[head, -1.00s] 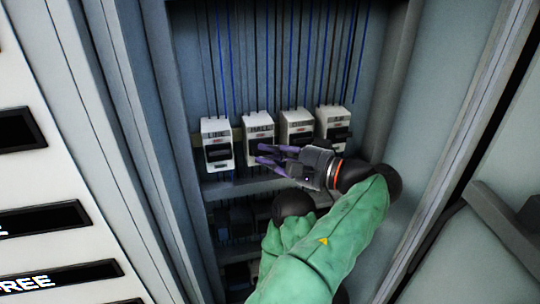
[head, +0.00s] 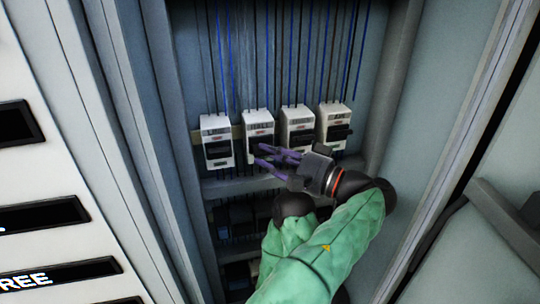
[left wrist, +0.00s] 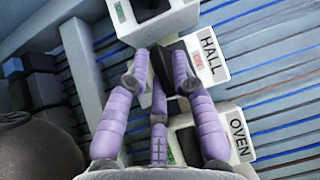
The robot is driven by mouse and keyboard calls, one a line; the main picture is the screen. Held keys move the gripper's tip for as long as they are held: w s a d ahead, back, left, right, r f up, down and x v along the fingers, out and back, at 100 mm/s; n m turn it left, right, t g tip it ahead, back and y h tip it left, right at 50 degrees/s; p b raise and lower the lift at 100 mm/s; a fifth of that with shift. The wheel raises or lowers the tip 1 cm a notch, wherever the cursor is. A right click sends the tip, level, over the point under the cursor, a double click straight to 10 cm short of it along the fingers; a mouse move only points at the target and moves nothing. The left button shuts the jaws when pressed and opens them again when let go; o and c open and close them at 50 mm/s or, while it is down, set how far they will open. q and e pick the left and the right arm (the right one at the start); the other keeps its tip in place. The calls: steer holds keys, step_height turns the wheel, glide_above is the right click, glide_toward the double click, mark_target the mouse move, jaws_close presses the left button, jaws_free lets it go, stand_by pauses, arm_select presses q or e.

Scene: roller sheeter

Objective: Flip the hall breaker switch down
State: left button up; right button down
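The hall breaker (head: 257,121) is the second white breaker from the left in the cabinet row. In the left wrist view its label reads HALL (left wrist: 209,52), with a small red marking beside it. Its black switch (left wrist: 160,68) shows between my fingers. My left gripper (head: 259,154) has purple fingers and is at the lower part of this breaker. In the left wrist view the left gripper (left wrist: 160,60) has its fingertips apart, on either side of the switch; contact is hard to tell. Fingers partly hide the switch. My right gripper is not in view.
The oven breaker (left wrist: 238,133) is right beside the hall breaker. Other breakers stand at the left end (head: 215,124) and right end (head: 334,110) of the row. A grey rail (head: 235,186) runs below, with a dark lower row under it. Cabinet walls bound both sides.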

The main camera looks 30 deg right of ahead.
arm_select(q)
steer(key=shift+o, duration=0.5)
steer(key=shift+r, duration=0.15)
steer(key=r+m+g+p, duration=0.1)
steer(key=m+g+h+p, duration=0.1)
steer(key=m+g, duration=0.1)
steer(key=shift+r, duration=0.4)
steer(key=shift+w+r+m+g+b, duration=0.1)
steer(key=shift+m+g+b, duration=0.4)
steer(key=shift+m+g, duration=0.15)
steer(key=shift+r+g, duration=0.1)
steer(key=shift+g, duration=0.15)
